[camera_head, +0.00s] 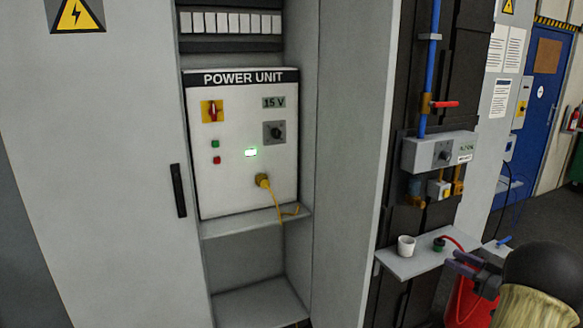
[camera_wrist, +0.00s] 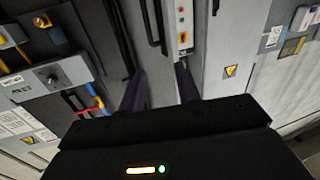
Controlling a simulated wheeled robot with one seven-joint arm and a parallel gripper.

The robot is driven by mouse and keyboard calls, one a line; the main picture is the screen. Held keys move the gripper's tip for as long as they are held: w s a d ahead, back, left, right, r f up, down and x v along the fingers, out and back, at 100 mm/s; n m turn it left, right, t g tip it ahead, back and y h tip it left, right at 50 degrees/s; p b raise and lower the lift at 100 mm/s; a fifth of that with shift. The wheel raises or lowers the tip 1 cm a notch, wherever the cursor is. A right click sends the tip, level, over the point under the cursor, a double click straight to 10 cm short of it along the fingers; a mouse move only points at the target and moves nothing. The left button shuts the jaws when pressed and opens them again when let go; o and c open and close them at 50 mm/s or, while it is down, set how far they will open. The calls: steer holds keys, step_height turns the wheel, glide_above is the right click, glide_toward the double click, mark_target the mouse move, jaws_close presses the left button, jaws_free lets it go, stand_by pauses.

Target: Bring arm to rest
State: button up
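My gripper (camera_head: 472,270) is at the lower right of the head view, beside the small shelf on the dark column. In the wrist view its two dark fingers (camera_wrist: 160,84) stand apart with nothing visible between them, so it is open and empty. The power unit (camera_head: 247,145) is in the open grey cabinet at the left of the head view, well away from my gripper. It reads 15 V, a small green light is lit, and a yellow plug (camera_head: 262,181) sits in its front.
The small grey shelf (camera_head: 412,266) carries a white cup (camera_head: 406,246) and a green-and-black piece (camera_head: 439,244). A red thing (camera_head: 468,306) shows below my gripper. A control box (camera_head: 440,152) and blue pipe (camera_head: 431,60) are on the column. Open floor lies at the right.

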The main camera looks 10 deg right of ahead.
steer(key=w+a+r+m+h, duration=0.25)
steer(key=w+a+h, duration=0.4)
steer(key=w, duration=0.45)
steer(key=w+a+f+m+g+h, duration=0.1)
steer(key=a+f+m+g+h, duration=0.15)
steer(key=a, duration=0.55)
steer(key=s+a+f+g, duration=0.3)
steer(key=s+a, duration=0.4)
steer(key=a, duration=0.1)
steer(key=s+a+f+g+y, duration=0.1)
steer(key=s+a+f+g, duration=0.2)
steer(key=s+a, duration=0.5)
steer(key=s+a+f+g+y, duration=0.1)
steer(key=s+a+f+g, duration=0.3)
steer(key=s+a, duration=0.4)
steer(key=shift+s+a+g, duration=0.2)
steer(key=shift+a+g, duration=0.45)
steer(key=shift+a, duration=0.5)
steer(key=shift+w, duration=0.1)
steer(key=shift+a, duration=0.1)
